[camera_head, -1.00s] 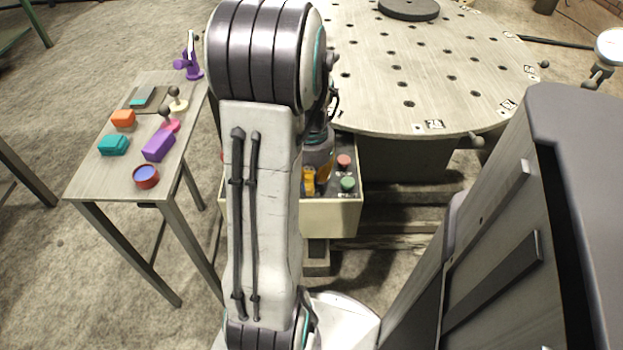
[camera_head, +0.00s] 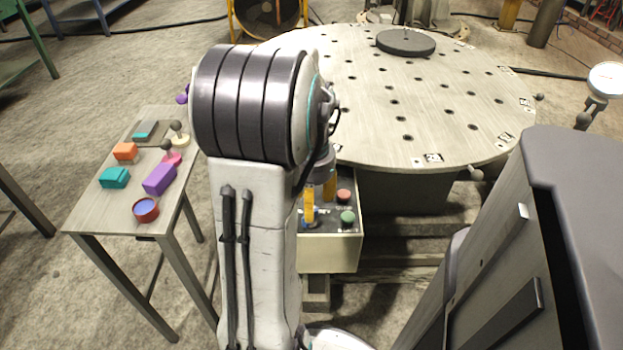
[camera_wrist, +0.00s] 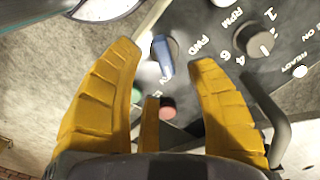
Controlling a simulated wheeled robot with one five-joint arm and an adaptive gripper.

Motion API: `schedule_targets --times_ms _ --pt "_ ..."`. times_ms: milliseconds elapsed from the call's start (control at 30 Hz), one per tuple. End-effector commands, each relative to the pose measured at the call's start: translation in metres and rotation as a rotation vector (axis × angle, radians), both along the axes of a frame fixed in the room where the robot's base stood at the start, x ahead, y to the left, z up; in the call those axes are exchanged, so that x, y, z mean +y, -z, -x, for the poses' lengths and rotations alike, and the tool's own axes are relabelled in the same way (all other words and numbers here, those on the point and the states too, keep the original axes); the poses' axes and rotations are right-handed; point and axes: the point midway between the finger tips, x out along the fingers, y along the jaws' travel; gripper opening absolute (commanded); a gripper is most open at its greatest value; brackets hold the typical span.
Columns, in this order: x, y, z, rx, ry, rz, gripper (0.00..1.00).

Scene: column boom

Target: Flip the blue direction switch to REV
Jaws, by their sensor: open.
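The blue direction switch (camera_wrist: 163,55) is a short lever on the dark control panel. In the wrist view it sits between the tips of my gripper (camera_wrist: 165,60), whose yellow fingers are open and hold nothing. I cannot tell whether the fingers touch it or how far they are above the panel. The FWD label is right of the switch; lettering below it is partly hidden by a finger. In the head view my gripper (camera_head: 319,196) is over the control box (camera_head: 330,255), and my arm covers its left part.
A black RPM knob (camera_wrist: 255,38), a READY lamp (camera_wrist: 300,71) and a red button (camera_wrist: 167,107) are near the switch. A green button (camera_head: 347,217) shows in the head view. The round table (camera_head: 440,110) stands behind the box; a side table (camera_head: 100,215) with small items stands left.

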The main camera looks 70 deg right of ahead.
Motion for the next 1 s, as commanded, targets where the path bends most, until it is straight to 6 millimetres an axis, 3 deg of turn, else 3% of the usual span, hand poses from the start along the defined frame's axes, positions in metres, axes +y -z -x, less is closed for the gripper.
schedule_targets --times_ms 200,400,633,1000 --pt "-0.001 -0.037 0.0 -0.001 0.0 0.004 0.5" --pt "0.0 -0.06 0.0 0.0 0.0 0.002 0.5" --pt "0.0 -0.071 0.0 0.0 0.0 0.0 0.5" --pt "0.001 -0.072 0.0 0.0 0.0 -0.001 0.5"
